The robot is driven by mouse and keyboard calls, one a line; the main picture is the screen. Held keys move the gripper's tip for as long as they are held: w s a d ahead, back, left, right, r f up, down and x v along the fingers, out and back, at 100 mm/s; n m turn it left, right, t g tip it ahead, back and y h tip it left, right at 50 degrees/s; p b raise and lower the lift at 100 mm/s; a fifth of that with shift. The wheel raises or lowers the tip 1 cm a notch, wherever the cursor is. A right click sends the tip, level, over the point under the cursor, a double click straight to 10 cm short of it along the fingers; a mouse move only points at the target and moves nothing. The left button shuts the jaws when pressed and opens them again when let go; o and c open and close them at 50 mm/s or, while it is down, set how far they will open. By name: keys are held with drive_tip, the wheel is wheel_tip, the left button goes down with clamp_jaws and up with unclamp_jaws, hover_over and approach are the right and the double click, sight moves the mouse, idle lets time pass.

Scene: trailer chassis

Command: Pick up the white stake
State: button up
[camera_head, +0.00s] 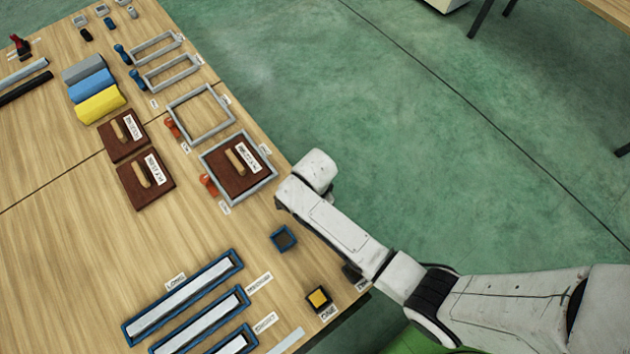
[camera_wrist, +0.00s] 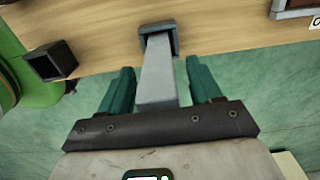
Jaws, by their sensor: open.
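In the wrist view, the pale grey-white stake (camera_wrist: 158,75) runs between my gripper's two teal fingers, with gaps on both sides. Its far end meets a small blue-grey square holder (camera_wrist: 175,38) at the table edge; I cannot tell how deep it sits. My gripper (camera_wrist: 160,80) is open around the stake and not closed on it. In the head view, a small blue square holder (camera_head: 285,238) stands on the table by my white arm. My fingers are hidden there, and I cannot make out the stake between them.
A dark square box with a yellow inside (camera_head: 318,298) is near the table corner. Blue trays with white bars (camera_head: 185,297) lie at the front. A grey frame holding a brown handled board (camera_head: 238,167) lies farther back. Open green floor (camera_head: 430,150) is on the right.

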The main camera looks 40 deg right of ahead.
drive_tip(key=shift+f, duration=0.15)
clamp_jaws()
idle(0.5)
